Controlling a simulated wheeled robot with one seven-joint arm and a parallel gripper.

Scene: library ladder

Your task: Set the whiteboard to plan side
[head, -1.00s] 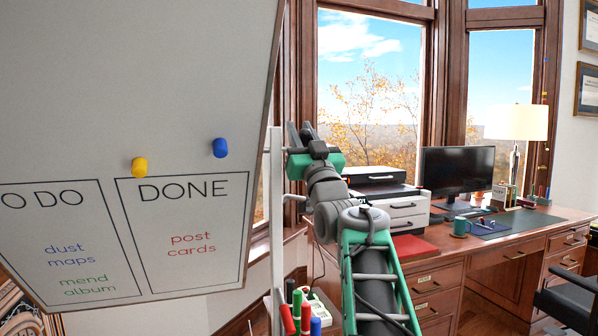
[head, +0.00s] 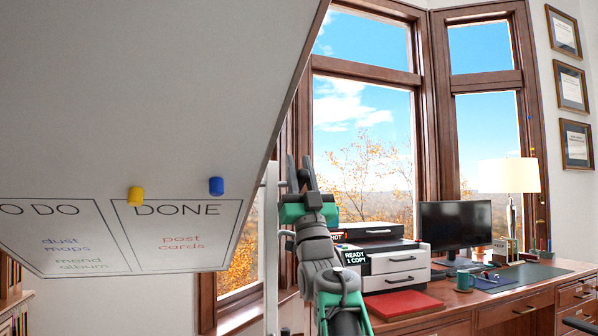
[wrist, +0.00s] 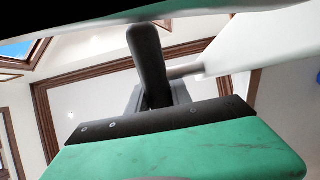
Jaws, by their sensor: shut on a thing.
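The whiteboard (head: 120,110) fills the left of the head view, its face tilted steeply. The shown face has TO DO and DONE boxes, with a yellow magnet (head: 136,194) and a blue magnet (head: 216,186). No plan writing shows. My gripper (head: 301,168) is at the board's right edge, beside the pale stand post (head: 271,240). In the wrist view a dark rounded handle (wrist: 149,60) rises at the jaws, with a pale rod (wrist: 186,70) running from it toward a white panel. My gripper is shut on this handle. The board's other face is hidden.
A desk (head: 500,305) stands at the right with a printer (head: 395,265), red folder (head: 400,303), monitor (head: 455,228), mug (head: 464,281) and lamp (head: 509,176). Windows are behind my gripper. A shelf edge shows at the lower left.

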